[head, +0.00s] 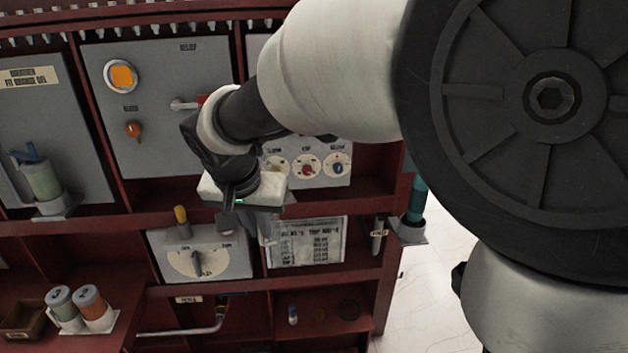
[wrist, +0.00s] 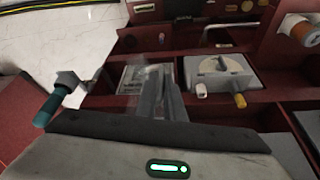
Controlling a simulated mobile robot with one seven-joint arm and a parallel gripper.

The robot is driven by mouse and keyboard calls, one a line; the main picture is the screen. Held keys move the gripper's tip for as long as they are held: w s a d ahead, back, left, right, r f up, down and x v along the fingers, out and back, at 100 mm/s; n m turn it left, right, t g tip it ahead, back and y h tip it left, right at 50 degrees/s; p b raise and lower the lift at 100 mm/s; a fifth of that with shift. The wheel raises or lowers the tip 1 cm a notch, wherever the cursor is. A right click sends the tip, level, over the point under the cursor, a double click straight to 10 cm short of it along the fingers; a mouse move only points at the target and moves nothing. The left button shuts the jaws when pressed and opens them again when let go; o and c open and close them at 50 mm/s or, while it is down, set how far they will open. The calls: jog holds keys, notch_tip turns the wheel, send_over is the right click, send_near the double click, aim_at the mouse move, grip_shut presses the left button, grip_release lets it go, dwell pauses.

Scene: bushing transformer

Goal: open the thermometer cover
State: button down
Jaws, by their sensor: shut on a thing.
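My gripper (wrist: 163,82) points at the lower shelves of the dark red rack, between a grey dial box and a printed sheet. In the wrist view its fingers are close together. A faint see-through piece (wrist: 138,78) shows beside the fingers, in front of the sheet; it looks like a clear cover held at the fingertips, but its edges are hard to make out. In the head view my gripper (head: 264,238) is partly hidden by its own white body. The grey dial box (head: 208,264) has a pointer dial; it also shows in the wrist view (wrist: 232,82).
The printed sheet (head: 320,230) is right of the gripper. A yellow knob (head: 181,215) stands up on the dial box. A teal-handled tool (head: 416,200) is at the rack's right edge. Two canisters (head: 92,303) stand lower left. Pale floor (head: 430,290) is open at right.

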jog(key=a+m+h, duration=0.1)
jog(key=a+m, duration=0.3)
jog(key=a, duration=0.3)
jog(key=shift+r+h, duration=0.25)
jog(key=shift+h, duration=0.05)
jog(key=shift+w+a, duration=0.1)
jog(key=shift+w, duration=0.05)
jog(key=c, duration=2.2)
grip_release()
jog(key=p+v, duration=0.1)
jog(key=v, duration=1.6)
jog(key=shift+a+r+p, duration=0.1)
jog(key=shift+p, duration=0.2)
